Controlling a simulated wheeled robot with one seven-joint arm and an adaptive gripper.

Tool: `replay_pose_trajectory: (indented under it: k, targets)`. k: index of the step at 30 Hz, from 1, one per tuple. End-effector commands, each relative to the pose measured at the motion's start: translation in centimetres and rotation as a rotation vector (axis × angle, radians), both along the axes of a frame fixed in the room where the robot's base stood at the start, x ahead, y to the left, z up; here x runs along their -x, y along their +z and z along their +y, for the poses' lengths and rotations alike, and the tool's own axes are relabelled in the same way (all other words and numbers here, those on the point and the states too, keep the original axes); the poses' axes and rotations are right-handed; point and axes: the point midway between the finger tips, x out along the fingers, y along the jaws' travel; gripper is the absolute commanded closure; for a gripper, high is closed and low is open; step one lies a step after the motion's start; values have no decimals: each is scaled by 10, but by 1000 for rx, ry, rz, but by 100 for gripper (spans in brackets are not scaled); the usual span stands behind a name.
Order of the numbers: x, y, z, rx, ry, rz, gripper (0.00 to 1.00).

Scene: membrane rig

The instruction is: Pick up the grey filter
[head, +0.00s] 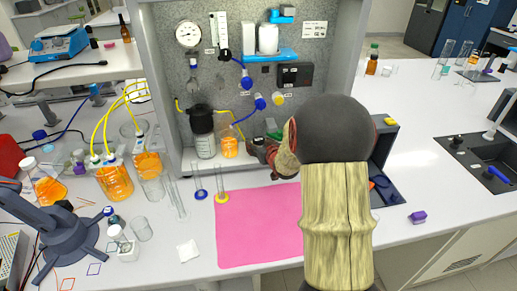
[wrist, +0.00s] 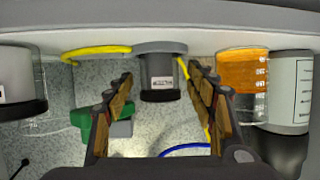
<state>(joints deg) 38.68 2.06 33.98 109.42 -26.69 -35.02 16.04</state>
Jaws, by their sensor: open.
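The grey filter (wrist: 160,80) is a short grey cylinder with a white label and a wider grey flange. In the wrist view, which looks upside down, it stands on the rig's pale base, centred between my fingers. My gripper (wrist: 160,100) is open, one finger to each side of it, with a gap showing on both sides. The fingers do not appear to touch it. In the head view my gripper (head: 262,152) reaches into the lower part of the rig, and my arm hides the filter there.
An orange-filled beaker (wrist: 242,75) and a dark-capped bottle (wrist: 290,90) stand on one side of my gripper. A green part (wrist: 98,128) and a grey-and-black cylinder (wrist: 18,80) are on the other. A yellow tube (wrist: 95,52) runs close by.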

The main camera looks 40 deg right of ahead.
Motion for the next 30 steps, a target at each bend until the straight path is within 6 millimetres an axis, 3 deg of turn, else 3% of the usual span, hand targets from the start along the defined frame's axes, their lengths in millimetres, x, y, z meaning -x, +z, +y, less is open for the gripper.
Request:
replay_pose_trajectory:
  k: [10,30]
  targets:
    - [-7,-1,-3,1,-1,-2,45]
    - [-6,-1,-3,1,-1,-1,83]
